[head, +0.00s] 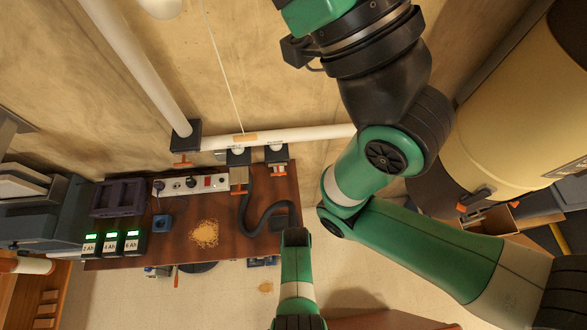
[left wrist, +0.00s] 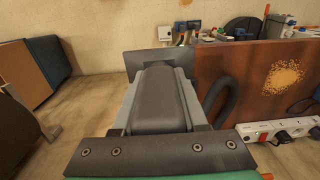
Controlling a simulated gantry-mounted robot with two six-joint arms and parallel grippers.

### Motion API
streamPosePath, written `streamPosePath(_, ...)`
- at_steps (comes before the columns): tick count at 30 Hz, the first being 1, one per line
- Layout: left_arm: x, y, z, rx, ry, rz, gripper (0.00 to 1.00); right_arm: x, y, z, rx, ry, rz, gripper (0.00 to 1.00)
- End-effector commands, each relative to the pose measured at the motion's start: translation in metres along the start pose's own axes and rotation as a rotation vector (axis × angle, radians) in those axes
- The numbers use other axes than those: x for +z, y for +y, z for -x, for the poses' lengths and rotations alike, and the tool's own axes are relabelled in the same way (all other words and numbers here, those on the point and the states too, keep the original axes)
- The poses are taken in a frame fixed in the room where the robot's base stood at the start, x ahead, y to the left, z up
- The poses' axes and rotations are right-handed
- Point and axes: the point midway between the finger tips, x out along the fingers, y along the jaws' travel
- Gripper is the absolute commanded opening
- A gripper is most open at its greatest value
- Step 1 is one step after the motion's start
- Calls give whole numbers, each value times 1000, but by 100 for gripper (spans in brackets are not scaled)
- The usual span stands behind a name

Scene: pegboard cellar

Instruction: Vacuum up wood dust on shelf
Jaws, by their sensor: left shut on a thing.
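A patch of tan wood dust (head: 204,234) lies on the brown shelf (head: 130,254); the dust also shows in the left wrist view (left wrist: 284,76). A black vacuum hose (head: 247,213) runs from a pipe fitting and loops over the shelf's right end. In the left wrist view the hose (left wrist: 229,98) curves in behind my left gripper (left wrist: 160,66), which is shut on the hose's end, off the shelf's edge. The grip itself is mostly hidden. Green links of my arms cross the head view, but I cannot make out the right gripper.
A power strip (head: 185,185), a purple crate (head: 118,198), a blue box (head: 162,222) and battery chargers (head: 110,243) stand on the shelf. White pipes (head: 285,136) run along the wall. A cream barrel (head: 515,110) and a cardboard box (head: 492,218) stand at the right.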

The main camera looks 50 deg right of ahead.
Motion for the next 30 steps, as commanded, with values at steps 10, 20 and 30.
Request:
streamPosePath(10,0,0,-32,0,1,1,0,21,0,23,0,0,0,50)
streamPosePath(20,0,0,-62,0,1,1,0,42,0,46,0,0,0,50)
streamPosePath(30,0,0,-90,0,1,1,0,61,0,66,0,0,0,50)
